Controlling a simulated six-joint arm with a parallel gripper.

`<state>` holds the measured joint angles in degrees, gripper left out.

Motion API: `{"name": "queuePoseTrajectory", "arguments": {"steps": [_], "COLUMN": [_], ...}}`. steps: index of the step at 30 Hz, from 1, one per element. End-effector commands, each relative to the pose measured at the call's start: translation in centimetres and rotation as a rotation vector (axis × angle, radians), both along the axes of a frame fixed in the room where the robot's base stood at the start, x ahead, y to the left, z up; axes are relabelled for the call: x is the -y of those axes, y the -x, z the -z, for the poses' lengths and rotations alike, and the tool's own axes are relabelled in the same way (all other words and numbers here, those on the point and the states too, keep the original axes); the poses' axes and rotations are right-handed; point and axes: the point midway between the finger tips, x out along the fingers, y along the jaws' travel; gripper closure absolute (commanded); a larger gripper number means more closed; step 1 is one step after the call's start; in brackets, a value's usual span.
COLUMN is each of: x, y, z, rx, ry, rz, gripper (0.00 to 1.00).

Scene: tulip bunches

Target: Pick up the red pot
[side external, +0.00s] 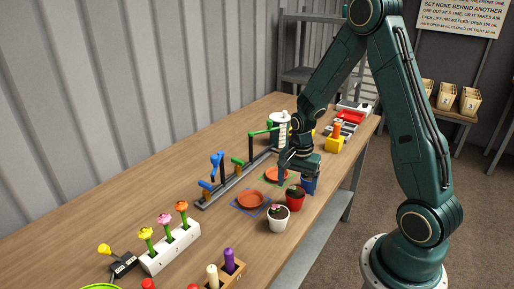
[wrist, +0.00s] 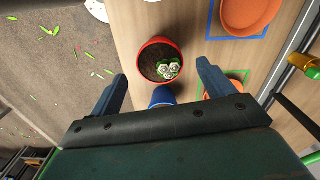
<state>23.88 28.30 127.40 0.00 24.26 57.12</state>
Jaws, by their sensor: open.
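The red pot (side external: 295,201) stands upright on the table near its right edge, between a white pot (side external: 278,225) and a blue pot (side external: 309,185). In the wrist view the red pot (wrist: 160,42) shows its round rim, dark soil and a small green plant with white rosettes. My gripper (wrist: 162,72) is open and empty, its two fingers spread wider than the pot. The pot lies ahead of the fingertips, not between them. In the side view my gripper (side external: 294,176) is over the table behind the red pot, near the blue pot.
An orange saucer (side external: 250,199) sits in a blue-outlined square, and another saucer (side external: 276,174) sits beside my gripper. A rail with green and blue fittings (side external: 232,182) runs left of them. A white flower block (side external: 171,249) stands nearer the front. Bare table lies to the left.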

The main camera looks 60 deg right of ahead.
Motion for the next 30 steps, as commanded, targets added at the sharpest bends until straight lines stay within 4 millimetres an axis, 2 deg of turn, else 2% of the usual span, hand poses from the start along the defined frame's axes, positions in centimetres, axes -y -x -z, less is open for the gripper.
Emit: {"name": "queuePoseTrajectory", "arguments": {"steps": [13, 30], "x": [-0.1, -0.1], "y": [0.0, 0.0], "z": [4.1, 4.5], "rx": [-0.003, -0.001], "ry": [-0.001, 0.0], "rz": [-0.001, -0.001], "gripper": [0.19, 0.19]}}
